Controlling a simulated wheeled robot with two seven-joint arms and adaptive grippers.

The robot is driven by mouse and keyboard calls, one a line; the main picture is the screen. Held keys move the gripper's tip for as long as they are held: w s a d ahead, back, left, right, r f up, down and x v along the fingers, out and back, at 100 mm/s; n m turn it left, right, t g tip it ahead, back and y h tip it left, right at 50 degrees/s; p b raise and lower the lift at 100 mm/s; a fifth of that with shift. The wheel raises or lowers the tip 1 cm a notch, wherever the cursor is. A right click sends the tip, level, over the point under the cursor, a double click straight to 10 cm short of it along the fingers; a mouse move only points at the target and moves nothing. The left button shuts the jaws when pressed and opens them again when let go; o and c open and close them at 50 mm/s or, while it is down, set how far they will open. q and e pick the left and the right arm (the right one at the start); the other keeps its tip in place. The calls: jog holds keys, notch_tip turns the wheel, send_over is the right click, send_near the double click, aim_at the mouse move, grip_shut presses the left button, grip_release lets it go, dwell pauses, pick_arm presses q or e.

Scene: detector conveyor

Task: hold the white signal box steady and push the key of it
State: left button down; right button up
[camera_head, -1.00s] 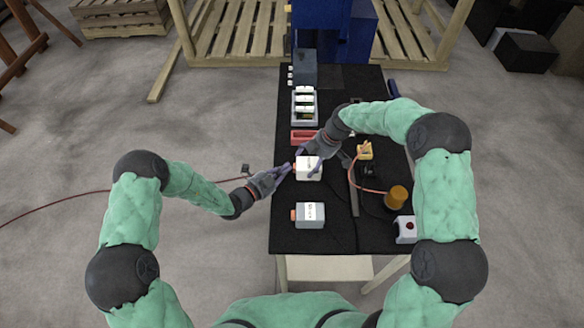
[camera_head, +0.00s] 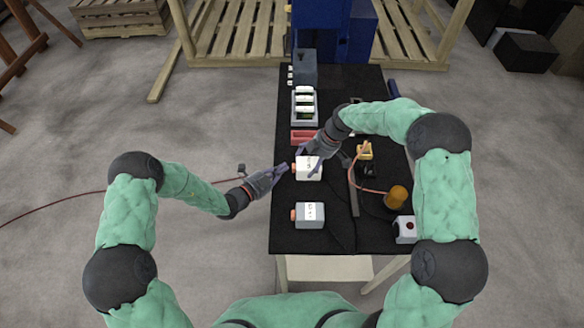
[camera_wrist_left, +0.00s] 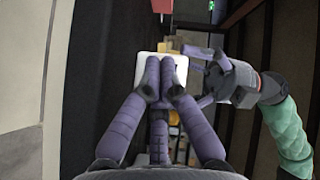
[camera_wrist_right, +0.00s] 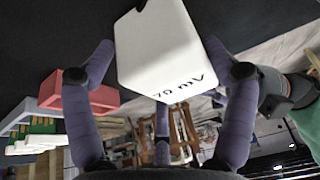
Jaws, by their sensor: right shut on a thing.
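The white signal box (camera_head: 309,170) stands on the black table top, with its orange key (camera_head: 294,167) on its left side. My right gripper (camera_head: 309,158) is shut around the box from the far side. My left gripper (camera_head: 285,169) is just left of the key, fingers drawn together and empty, with a small gap to the key. In the left wrist view the left fingers (camera_wrist_left: 160,75) cover the key and part of the box (camera_wrist_left: 145,68).
A second, grey-white box (camera_head: 310,215) with an orange key stands nearer. A red bin (camera_head: 303,137) and a grey rack (camera_head: 304,105) lie beyond. An orange cylinder (camera_head: 397,196), a yellow part and a red-button box (camera_head: 406,229) stand at right.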

pick_arm(q)
jog(key=shift+a, duration=0.25)
pick_arm(e)
jog(key=shift+s+f, duration=0.1)
jog(key=shift+f, duration=0.05)
pick_arm(q)
jog(key=shift+w+a, duration=0.15)
jog(key=shift+a, duration=1.05)
jog(key=shift+w+a, duration=0.1)
jog(key=shift+a, duration=1.05)
pick_arm(e)
jog(key=o, duration=1.2)
